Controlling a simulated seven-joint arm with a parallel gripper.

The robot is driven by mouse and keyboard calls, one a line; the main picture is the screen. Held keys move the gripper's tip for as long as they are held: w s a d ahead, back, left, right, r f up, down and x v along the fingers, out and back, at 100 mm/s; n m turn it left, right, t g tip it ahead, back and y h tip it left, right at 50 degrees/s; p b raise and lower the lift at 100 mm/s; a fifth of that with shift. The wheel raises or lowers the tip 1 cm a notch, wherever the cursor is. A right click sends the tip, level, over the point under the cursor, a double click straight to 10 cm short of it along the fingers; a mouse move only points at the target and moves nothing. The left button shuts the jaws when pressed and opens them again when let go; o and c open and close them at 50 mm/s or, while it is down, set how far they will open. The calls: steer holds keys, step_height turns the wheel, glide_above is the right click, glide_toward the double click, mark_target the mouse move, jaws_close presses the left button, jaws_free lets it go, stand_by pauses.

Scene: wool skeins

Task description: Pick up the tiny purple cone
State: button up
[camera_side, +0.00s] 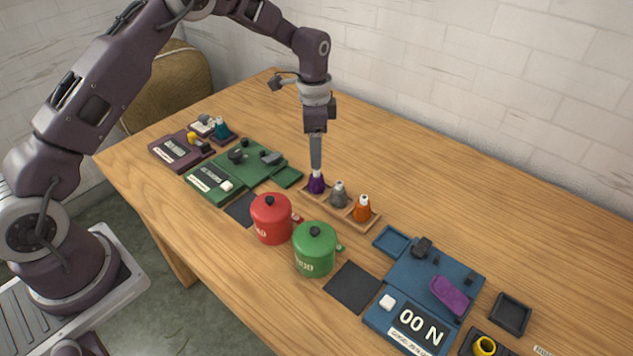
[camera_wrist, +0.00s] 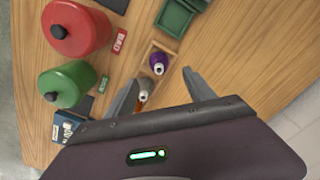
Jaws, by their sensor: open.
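The tiny purple cone (camera_side: 316,183) stands upright in the left end of a small wooden rack (camera_side: 352,220), with a pale tip on top. In the wrist view the purple cone (camera_wrist: 158,62) shows from above, just beyond the space between the two fingers. My gripper (camera_side: 316,168) is directly above the cone in the side view, with its fingers pointing down. The wrist view shows my gripper (camera_wrist: 158,88) open, its fingers apart and nothing between the tips. Whether the fingertips reach beside the cone's tip cannot be told.
A grey cone (camera_side: 339,195) and an orange cone (camera_side: 362,208) stand in the same rack. A red canister (camera_side: 271,219) and a green canister (camera_side: 315,249) stand in front. The table behind the rack is clear.

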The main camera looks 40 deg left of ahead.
mark_target(317, 175)
step_height(317, 175, down, 10)
steer(key=shift+d+f, duration=0.1)
steer(key=shift+f, duration=0.05)
jaws_close()
step_height(317, 175, up, 15)
stand_by(0.9)
